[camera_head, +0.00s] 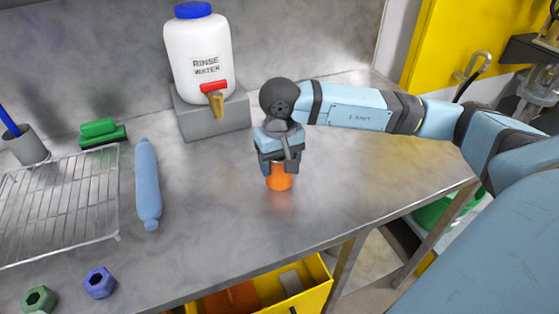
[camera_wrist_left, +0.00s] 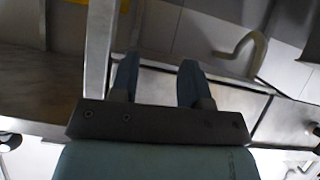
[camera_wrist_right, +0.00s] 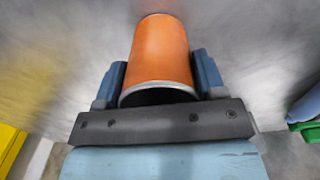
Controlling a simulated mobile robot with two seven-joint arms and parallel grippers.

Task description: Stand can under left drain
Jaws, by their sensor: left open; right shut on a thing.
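My right gripper (camera_head: 278,168) is shut on the orange can (camera_head: 280,182) over the grey metal bench. The can looks upright in the head view, with its lower end at or just above the bench top; I cannot tell if it touches. In the right wrist view the can (camera_wrist_right: 160,55) lies between the two blue fingers. My left gripper (camera_wrist_left: 157,80) shows only in the left wrist view, open with nothing between its fingers. No drain is clearly identifiable as the left one.
A white rinse water jug (camera_head: 198,55) with a red tap stands on a grey block (camera_head: 215,118). A yellow bin (camera_head: 318,290) is below the front edge. Bench right of the block is clear.

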